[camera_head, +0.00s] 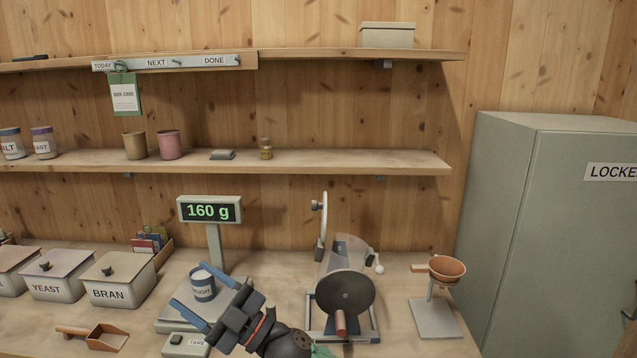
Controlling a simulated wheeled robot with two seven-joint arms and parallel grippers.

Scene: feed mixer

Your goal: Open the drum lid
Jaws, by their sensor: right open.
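The feed mixer's drum (347,255) stands in the middle of the bench, with a clear curved wall and a dark round end plate (346,292) facing me. A thin pale disc with a knob, which looks like the drum lid (322,228), stands upright, nearly edge-on, at the drum's back left. My right gripper (184,286) is left of the drum, apart from the lid. My left gripper is out of view.
The scale (183,314) has a display (210,211) reading 160 g. Lidded bins (117,279) and a scoop (103,339) are at left. A funnel stand (434,317) is right of the drum, before the locker (545,230). A shelf (330,161) runs above.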

